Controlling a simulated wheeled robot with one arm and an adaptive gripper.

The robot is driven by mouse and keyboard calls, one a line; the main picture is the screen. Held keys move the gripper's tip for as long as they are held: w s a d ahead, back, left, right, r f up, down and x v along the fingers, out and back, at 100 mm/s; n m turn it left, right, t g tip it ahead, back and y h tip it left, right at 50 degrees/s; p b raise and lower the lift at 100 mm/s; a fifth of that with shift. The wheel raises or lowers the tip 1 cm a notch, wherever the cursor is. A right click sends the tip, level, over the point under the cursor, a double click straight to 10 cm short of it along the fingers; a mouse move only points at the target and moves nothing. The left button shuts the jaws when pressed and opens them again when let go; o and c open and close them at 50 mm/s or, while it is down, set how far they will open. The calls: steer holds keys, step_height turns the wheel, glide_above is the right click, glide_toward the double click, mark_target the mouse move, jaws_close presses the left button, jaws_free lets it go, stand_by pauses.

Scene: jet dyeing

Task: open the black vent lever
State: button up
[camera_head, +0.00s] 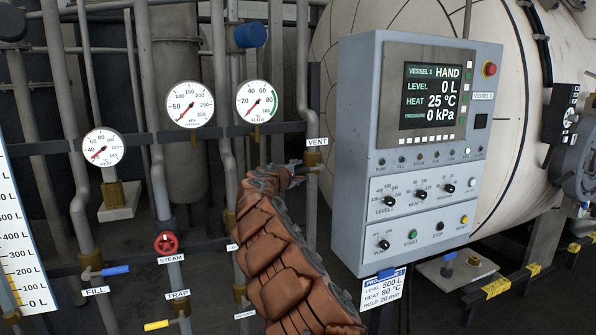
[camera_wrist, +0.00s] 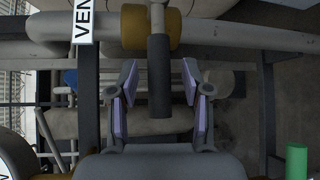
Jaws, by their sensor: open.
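The black vent lever (camera_wrist: 159,80) sticks out of a brass valve body (camera_wrist: 134,27) in the wrist view. My gripper (camera_wrist: 159,72) is open, with one purple-padded finger on each side of the lever. Gaps show between the lever and both pads. In the head view the brass vent valve (camera_head: 313,158) sits just under the VENT label (camera_head: 317,142) on a vertical pipe. My gripper (camera_head: 296,170) is at its left there, partly hidden by my brown-covered arm, and the lever cannot be made out clearly.
A grey control panel (camera_head: 355,200) stands close on the right. Pressure gauges (camera_head: 190,104), a red steam wheel (camera_head: 166,243), a blue fill lever (camera_head: 115,270) and a yellow lever (camera_head: 156,325) are on the pipes at left. A green-ended part (camera_wrist: 296,160) shows in the wrist view.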

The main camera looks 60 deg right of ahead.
steer(key=shift+d, duration=0.35)
steer(key=shift+c, duration=0.2)
steer(key=shift+w, duration=0.1)
jaws_close()
stand_by(0.4)
